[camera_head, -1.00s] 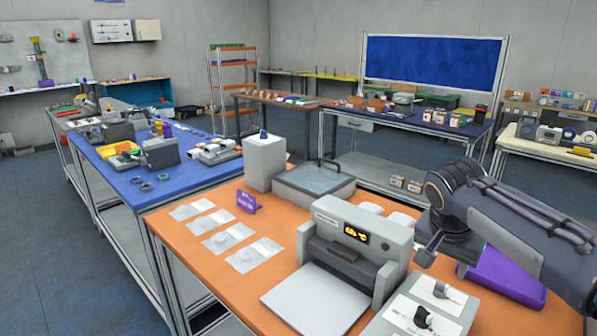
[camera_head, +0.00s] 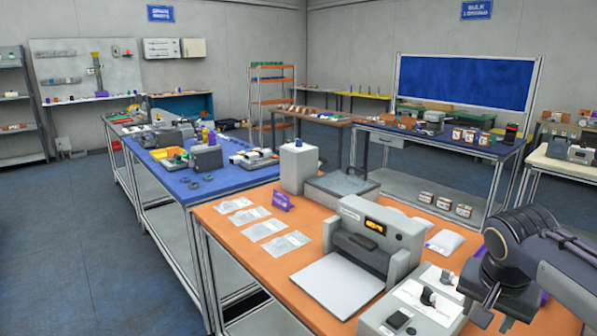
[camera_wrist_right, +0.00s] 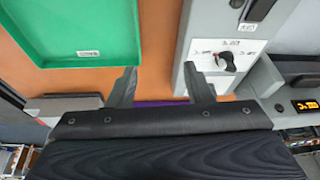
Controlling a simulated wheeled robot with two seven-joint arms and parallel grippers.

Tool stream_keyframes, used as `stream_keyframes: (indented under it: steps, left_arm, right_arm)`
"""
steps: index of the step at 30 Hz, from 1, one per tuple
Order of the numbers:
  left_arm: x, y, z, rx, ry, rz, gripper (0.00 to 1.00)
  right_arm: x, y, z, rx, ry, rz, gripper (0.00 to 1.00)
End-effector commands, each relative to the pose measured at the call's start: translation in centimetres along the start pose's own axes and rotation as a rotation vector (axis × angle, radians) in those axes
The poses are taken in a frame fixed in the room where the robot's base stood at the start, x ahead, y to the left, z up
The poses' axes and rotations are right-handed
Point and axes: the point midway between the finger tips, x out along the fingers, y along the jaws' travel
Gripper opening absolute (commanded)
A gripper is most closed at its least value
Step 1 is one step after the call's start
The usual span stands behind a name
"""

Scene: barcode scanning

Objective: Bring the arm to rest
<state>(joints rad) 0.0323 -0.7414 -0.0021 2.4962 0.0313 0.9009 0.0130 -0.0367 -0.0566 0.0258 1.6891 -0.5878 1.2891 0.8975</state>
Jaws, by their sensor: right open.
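My right arm comes in at the lower right of the head view, above the right side of the orange table (camera_head: 235,262). Its gripper (camera_head: 495,312) points down there. In the right wrist view the two fingers of the gripper (camera_wrist_right: 162,88) stand well apart, with nothing between them. They are beside a grey panel (camera_wrist_right: 188,55) with a black and red part on a white label. I cannot tell its exact height above the table. My left gripper is not in view.
A grey sealer-like machine (camera_head: 345,228) with a lit display stands on the table left of my arm. Flat clear bags (camera_head: 285,243) lie left of it. A green tray (camera_wrist_right: 70,30) shows in the wrist view. Blue tables stand behind.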

Motion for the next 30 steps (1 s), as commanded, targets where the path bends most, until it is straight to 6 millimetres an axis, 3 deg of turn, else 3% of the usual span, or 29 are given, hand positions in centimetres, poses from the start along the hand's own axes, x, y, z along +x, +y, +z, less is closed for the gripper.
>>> stream_keyframes:
  steps: [8, 18, 21, 24, 30]
  left_arm:
    - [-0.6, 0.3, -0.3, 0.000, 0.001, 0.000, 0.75]
    - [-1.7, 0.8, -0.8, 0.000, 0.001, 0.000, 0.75]
    - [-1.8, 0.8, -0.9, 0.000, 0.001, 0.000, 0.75]
    - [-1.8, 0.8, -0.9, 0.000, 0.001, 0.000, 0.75]
    - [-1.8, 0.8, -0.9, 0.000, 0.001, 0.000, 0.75]
  right_arm:
    - [-0.6, 1.8, 6.2, -0.171, -0.061, -0.155, 0.46]
    - [-0.3, 3.1, 18.9, -0.443, -0.063, -0.487, 0.46]
    - [0.1, 3.1, 21.4, -0.489, -0.042, -0.552, 0.46]
    - [0.3, 3.0, 22.5, -0.510, -0.029, -0.582, 0.46]
    - [0.3, 3.0, 22.6, -0.512, -0.028, -0.584, 0.46]
